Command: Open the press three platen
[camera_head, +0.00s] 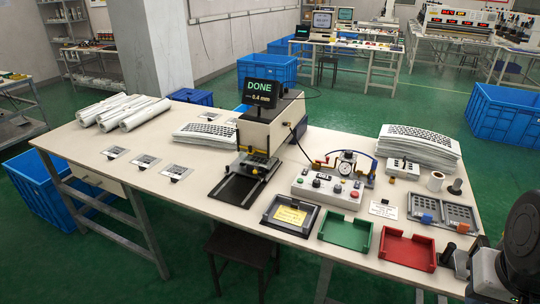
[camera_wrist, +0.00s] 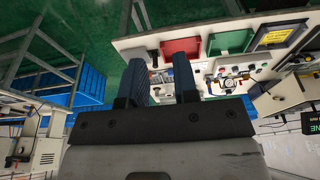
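A bench press (camera_head: 270,125) stands mid-table in the head view, with a display (camera_head: 263,93) reading "DONE 0.4 mm". Its dark platen area (camera_head: 258,162) sits low at the front, above a black slide base (camera_head: 240,188). I cannot read a press number or tell whether the platen is shut. In the wrist view my gripper (camera_wrist: 160,62) is open and empty, its two dark fingers apart. My arm is at the lower right of the head view, by the table's right end, well away from the press.
A control box (camera_head: 328,188) with knobs and a gauge stands right of the press. A black tray (camera_head: 290,215), green tray (camera_head: 345,232) and red tray (camera_head: 407,249) line the front edge. Keyboard film stacks (camera_head: 418,145) and clipped grey plates (camera_head: 443,212) lie at right. Film rolls (camera_head: 122,110) lie at left.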

